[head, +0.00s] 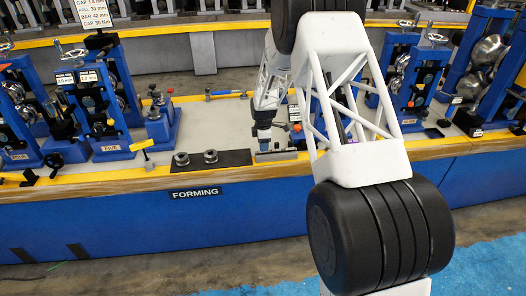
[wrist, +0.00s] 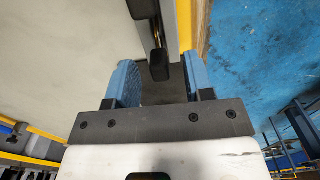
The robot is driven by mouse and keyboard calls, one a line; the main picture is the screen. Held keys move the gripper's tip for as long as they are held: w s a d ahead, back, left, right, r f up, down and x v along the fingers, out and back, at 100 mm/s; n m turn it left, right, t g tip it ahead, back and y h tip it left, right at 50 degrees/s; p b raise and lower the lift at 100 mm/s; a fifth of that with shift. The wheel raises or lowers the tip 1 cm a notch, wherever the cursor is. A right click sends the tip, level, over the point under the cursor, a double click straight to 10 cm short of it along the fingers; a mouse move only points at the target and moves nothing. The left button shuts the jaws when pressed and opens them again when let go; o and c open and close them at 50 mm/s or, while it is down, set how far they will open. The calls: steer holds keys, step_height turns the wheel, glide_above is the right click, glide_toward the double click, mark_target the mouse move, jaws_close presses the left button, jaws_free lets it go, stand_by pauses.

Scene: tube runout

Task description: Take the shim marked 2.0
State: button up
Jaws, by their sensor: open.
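My gripper (head: 263,148) is low over the bench, right of the dark mat, by a small grey block (head: 276,156). In the wrist view my gripper (wrist: 160,80) has its two blue fingers apart. A small black piece (wrist: 159,66) shows between the fingertips, beside a grey strip; I cannot tell whether it is a shim or whether a finger touches it. Two small white tags (head: 77,77) sit on top of the blue stand labelled FIVE at the left. Their print is too small to read surely. I cannot make out a shim marked 2.0.
A dark mat (head: 238,157) with two metal rings lies left of my gripper. A yellow-handled tool (head: 143,147) stands near the front edge. Blue roller stands (head: 103,110) line the left, with more (head: 415,85) at the right. The bench between mat and back edge is mostly clear.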

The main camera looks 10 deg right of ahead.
steer(key=shift+f, duration=0.8)
jaws_close()
